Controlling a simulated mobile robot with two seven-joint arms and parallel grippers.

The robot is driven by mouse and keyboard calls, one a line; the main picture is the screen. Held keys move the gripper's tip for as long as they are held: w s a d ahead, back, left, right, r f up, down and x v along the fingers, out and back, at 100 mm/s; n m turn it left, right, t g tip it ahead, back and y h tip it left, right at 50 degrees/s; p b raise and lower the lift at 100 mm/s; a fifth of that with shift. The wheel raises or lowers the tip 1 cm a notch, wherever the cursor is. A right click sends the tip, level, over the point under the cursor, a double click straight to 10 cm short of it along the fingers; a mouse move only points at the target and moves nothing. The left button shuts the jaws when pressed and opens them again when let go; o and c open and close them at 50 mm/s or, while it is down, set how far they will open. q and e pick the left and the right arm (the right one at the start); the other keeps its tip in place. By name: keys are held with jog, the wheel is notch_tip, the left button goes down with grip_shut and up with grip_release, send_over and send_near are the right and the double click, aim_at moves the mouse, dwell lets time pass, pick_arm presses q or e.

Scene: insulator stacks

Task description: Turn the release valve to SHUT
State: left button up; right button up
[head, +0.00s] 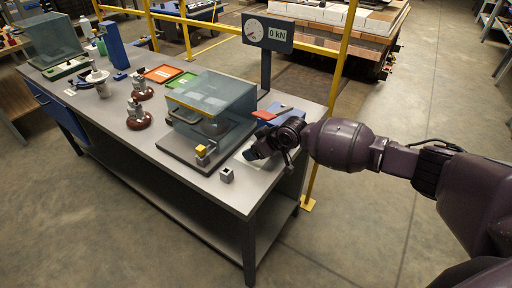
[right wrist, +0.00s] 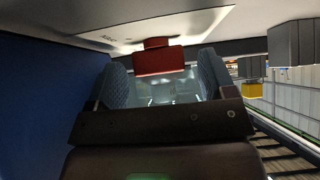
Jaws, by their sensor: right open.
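A red valve handle (right wrist: 158,60) shows in the right wrist view on a pale plate (right wrist: 110,36), whose small lettering I cannot read. My right gripper (right wrist: 163,70) is open, with its two ribbed fingers on either side of the red handle. I cannot tell whether they touch it. My left gripper is not in view.
A clear guard box (head: 212,100) on a dark base stands left of my right gripper. A small grey block (head: 227,175) is near the table's front edge. A gauge sign (head: 267,33) reading 0 kN stands behind. Brown insulators (head: 138,117) stand further left.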

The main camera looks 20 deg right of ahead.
pick_arm(q)
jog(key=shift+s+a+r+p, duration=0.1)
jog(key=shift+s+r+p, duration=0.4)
jog(key=shift+p, duration=0.55)
pick_arm(e)
jog(key=v, duration=1)
jog(key=shift+s+r, duration=0.2)
jog(key=shift+d, duration=0.15)
jog(key=shift+c, duration=0.2)
